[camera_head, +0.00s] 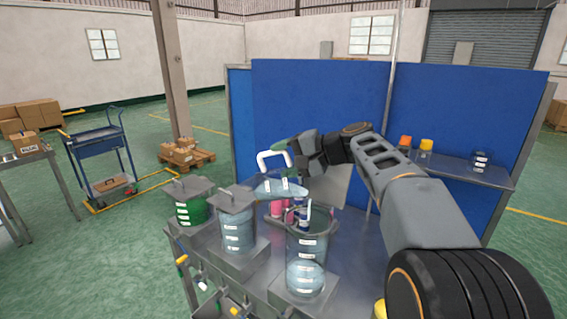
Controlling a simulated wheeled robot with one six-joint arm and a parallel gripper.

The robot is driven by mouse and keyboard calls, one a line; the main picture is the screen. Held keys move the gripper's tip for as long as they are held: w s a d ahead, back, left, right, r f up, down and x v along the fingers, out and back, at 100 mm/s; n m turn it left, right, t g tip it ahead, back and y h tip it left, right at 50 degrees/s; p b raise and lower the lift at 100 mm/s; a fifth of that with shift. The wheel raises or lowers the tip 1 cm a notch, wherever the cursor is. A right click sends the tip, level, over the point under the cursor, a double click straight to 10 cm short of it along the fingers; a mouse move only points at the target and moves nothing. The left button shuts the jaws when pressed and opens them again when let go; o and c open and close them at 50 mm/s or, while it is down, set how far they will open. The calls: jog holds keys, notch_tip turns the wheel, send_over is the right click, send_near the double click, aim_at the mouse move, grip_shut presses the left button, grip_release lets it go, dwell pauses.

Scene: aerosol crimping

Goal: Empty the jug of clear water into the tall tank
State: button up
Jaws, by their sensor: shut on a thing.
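My gripper (297,150) is shut on the jug's white handle (274,159), above the back of the metal bench. The clear jug (268,189) hangs below it with pale blue-clear water in it. Whether it is tilted is hard to tell. The open tall tank (306,245) stands at the bench's front, below and right of the jug. It is a clear cylinder with white labels and pale water in its lower part. The jug is apart from the tank's rim, up and to the left.
A lidded tank of green liquid (190,208) and a lidded tank of clear liquid (238,232) stand left of the open tank. A blue panel (310,95) closes the back. A right-hand shelf (455,172) holds orange- and yellow-capped containers.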

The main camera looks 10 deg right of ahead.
jog(key=shift+s+d+f+t+y+b, duration=0.2)
jog(key=shift+s+d+t+y+b, duration=0.25)
jog(key=shift+b, duration=1.2)
jog(key=shift+s+d+f+t+y+b, duration=0.2)
jog(key=shift+d+y+b, duration=0.4)
jog(key=shift+b, duration=1)
jog(key=shift+s+d+f+t+y+b, duration=0.15)
jog(key=shift+s+d+t+y+b, duration=0.3)
jog(key=shift+b, duration=1.2)
jog(key=shift+s+d+t+y+b, duration=0.4)
jog(key=shift+d+y+b, duration=0.35)
jog(key=shift+b, duration=0.7)
jog(key=shift+s+d+t+y+b, duration=0.4)
jog(key=shift+d+y+b, duration=0.3)
jog(key=shift+b, duration=0.75)
jog(key=shift+s+d+t+y+b, duration=0.35)
jog(key=shift+d+y+b, duration=0.35)
jog(key=shift+b, duration=0.75)
